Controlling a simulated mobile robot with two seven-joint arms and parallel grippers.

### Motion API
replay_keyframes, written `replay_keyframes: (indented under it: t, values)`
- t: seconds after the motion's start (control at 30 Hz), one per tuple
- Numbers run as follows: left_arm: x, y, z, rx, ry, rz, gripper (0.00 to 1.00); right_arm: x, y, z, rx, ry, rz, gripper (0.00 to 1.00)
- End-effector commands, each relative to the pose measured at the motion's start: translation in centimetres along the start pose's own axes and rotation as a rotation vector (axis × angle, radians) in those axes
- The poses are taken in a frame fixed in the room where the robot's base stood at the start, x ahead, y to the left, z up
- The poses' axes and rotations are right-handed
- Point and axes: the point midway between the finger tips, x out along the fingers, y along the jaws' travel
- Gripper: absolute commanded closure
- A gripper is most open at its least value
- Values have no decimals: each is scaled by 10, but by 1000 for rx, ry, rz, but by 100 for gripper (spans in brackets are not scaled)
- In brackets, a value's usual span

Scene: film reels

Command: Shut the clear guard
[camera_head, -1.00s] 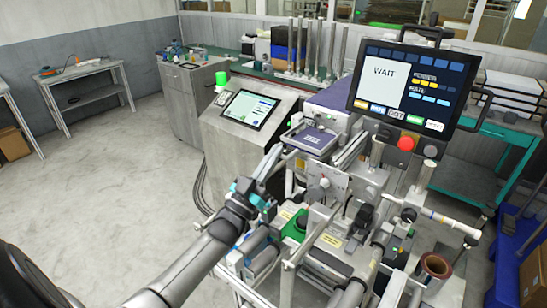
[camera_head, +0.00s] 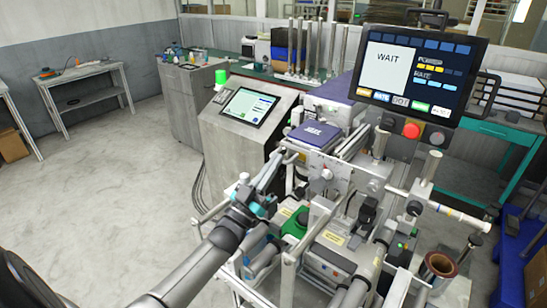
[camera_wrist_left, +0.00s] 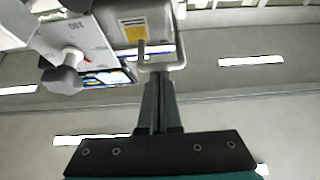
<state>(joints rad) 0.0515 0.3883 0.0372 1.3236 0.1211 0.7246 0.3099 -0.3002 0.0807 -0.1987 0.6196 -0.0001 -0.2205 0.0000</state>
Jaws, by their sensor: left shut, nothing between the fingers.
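My left gripper (camera_head: 273,170) is shut and empty at the left side of the grey machine, its jaws angled up and to the right. In the left wrist view the shut fingers (camera_wrist_left: 159,100) point at a pale metal loop handle (camera_wrist_left: 159,66) just beyond them; I cannot tell if they touch it. A pale bar (camera_head: 208,214) stands out at the machine's left, near my left gripper. I cannot tell whether this bar or the handle belongs to the clear guard. The clear guard's pane cannot be picked out. My right gripper is not in view.
A monitor (camera_head: 418,75) reading WAIT and a red button (camera_head: 411,130) stand above the machine. A purple box (camera_head: 314,132) sits behind my gripper. A tilted touch panel (camera_head: 248,108) tops a cabinet with a green light. The floor (camera_head: 100,190) at left is clear.

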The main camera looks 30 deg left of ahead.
Motion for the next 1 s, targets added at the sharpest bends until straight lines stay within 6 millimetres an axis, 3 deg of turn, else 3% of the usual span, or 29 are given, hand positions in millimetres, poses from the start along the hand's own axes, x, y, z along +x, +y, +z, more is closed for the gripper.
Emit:
replay_keyframes:
  t: [0.03, 0.6, 1.0]
  values:
    - [-7, 0, 12, -1, -6, -1, 100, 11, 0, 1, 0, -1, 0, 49]
    - [-42, 0, 73, -1, -6, -1, 100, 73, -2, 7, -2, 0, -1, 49]
    - [-45, 0, 77, -1, -6, -1, 100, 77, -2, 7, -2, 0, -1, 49]
